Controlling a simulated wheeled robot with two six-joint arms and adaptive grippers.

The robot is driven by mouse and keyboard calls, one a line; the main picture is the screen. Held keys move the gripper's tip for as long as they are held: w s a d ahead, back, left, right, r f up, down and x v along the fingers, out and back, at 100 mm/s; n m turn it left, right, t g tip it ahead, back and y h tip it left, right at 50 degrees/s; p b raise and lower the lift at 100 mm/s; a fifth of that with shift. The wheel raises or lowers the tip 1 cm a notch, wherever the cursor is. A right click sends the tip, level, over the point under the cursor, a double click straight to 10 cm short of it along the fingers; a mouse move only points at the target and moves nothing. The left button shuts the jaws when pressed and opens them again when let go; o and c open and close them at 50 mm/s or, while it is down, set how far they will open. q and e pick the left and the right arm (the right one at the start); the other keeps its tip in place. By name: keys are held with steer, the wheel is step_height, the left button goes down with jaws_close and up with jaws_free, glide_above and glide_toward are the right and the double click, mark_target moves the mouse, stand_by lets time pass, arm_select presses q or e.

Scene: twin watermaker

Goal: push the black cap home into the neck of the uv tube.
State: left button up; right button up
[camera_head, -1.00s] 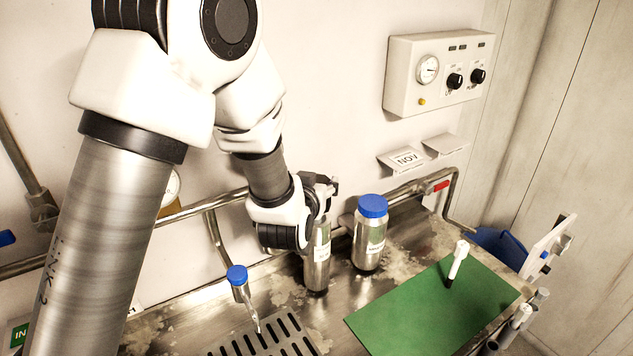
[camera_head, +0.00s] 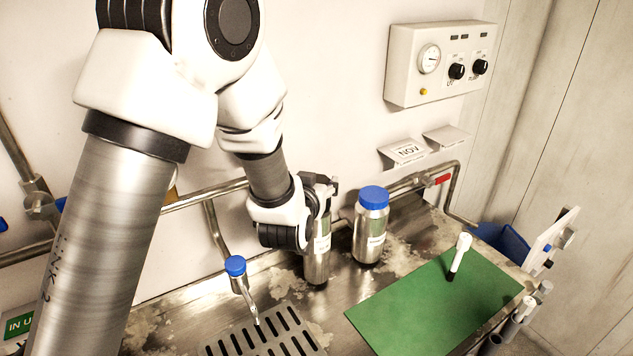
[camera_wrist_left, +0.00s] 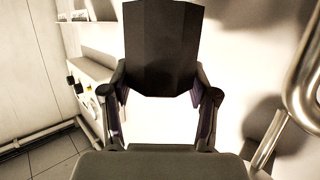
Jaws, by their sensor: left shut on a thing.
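My left gripper (camera_head: 327,190) is at the top of an upright steel cylinder with a pale label (camera_head: 317,262), which I take to be the uv tube. In the left wrist view the gripper (camera_wrist_left: 163,100) is shut on a dark faceted piece (camera_wrist_left: 163,45), which I take to be the black cap. The fingers lie on either side of its lower end. The gripper hides the tube's neck in the head view, so I cannot tell how far the cap sits in it. My right gripper is not in view.
A blue-lidded steel bottle (camera_head: 370,230) stands close right of the tube. A smaller blue-topped item (camera_head: 236,268) is at left by the drain grate (camera_head: 262,338). A green mat (camera_head: 430,315) holds a white marker-like item (camera_head: 459,257). A pipe (camera_head: 205,198) runs behind.

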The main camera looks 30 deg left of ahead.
arm_select(q)
steer(key=shift+f, duration=0.4)
steer(key=o, duration=1)
steer(key=shift+o, duration=0.2)
steer(key=shift+r, duration=0.1)
steer(key=v, duration=0.7)
steer(key=shift+s, duration=0.3)
steer(key=shift+w, duration=0.1)
steer(key=shift+d, duration=0.1)
